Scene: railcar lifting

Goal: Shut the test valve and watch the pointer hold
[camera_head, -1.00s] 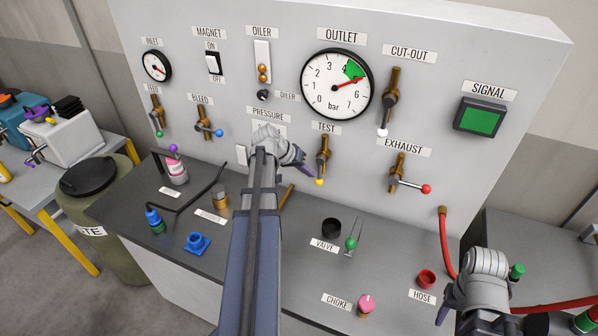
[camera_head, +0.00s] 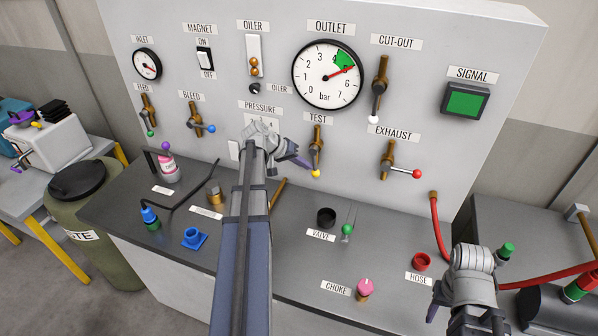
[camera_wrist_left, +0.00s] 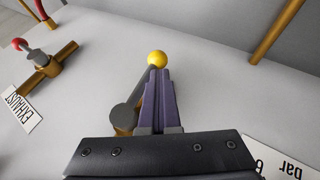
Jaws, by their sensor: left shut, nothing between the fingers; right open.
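The test valve (camera_head: 316,145) is on the panel below the outlet gauge. Its lever hangs down and ends in a yellow ball (camera_head: 315,173). My left gripper (camera_head: 309,167) is shut and empty, with its fingertips right beside the ball. In the left wrist view the shut fingers (camera_wrist_left: 160,76) reach up to the yellow ball (camera_wrist_left: 157,58), alongside the grey lever; I cannot tell whether they touch. The outlet gauge (camera_head: 318,88) has its red pointer near 5, at the lower edge of the green zone. My right gripper (camera_head: 466,316) is open and empty at the lower right.
The exhaust valve (camera_head: 389,160) with its red ball is right of the test valve. The dark bench holds a black cup (camera_head: 326,217), a pink choke knob (camera_head: 366,287) and a red hose socket (camera_head: 421,262). A red hose (camera_head: 436,230) runs down at the right.

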